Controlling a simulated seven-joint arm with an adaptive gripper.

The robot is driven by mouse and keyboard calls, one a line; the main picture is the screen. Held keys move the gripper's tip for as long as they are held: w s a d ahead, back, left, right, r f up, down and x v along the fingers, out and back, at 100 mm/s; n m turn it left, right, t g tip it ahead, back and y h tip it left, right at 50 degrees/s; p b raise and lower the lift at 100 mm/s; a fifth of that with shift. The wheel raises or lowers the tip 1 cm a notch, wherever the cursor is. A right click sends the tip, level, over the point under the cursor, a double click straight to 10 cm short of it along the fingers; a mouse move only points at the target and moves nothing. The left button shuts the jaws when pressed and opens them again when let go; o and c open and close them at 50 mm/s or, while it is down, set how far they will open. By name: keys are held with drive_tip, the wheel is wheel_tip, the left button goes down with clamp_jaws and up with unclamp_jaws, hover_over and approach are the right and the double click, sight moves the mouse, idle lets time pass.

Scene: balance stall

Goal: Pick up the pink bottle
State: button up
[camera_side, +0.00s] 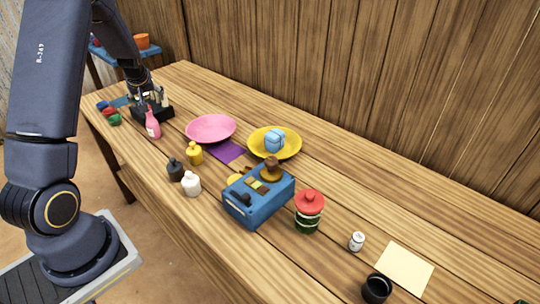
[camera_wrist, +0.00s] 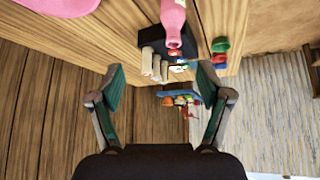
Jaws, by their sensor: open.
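The pink bottle (camera_side: 152,125) stands upright near the far left end of the wooden table, in front of a black holder (camera_side: 160,108). In the wrist view the pink bottle (camera_wrist: 173,20) shows at the top, its neck pointing down the picture, beyond my fingertips. My gripper (camera_wrist: 160,76) is open with nothing between its fingers. In the side view my gripper (camera_side: 142,92) is just above and behind the bottle, over the holder. Its fingers are hard to make out there.
Small red, blue and green items (camera_side: 108,112) lie left of the bottle. A pink plate (camera_side: 210,129) is to its right. Yellow (camera_side: 195,153), black (camera_side: 175,169) and white (camera_side: 191,183) bottles stand nearer the front edge. A blue box (camera_side: 258,202) sits mid-table.

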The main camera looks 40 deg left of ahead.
sight(150, 124)
drive_tip(key=shift+g, duration=0.4)
drive_tip(key=s+x, duration=0.1)
drive_tip(key=x, duration=0.7)
drive_tip(key=s+x, duration=0.1)
drive_tip(key=x, duration=0.4)
drive_tip(key=shift+s+d+f, duration=0.15)
drive_tip(key=shift+s+f, duration=0.15)
drive_tip(key=shift+f, duration=0.05)
drive_tip(key=x, duration=0.6)
drive_tip(key=shift+w+d, duration=0.1)
drive_tip(key=shift+w, duration=0.3)
drive_tip(key=shift+r, duration=0.1)
drive_tip(key=c, duration=1.5)
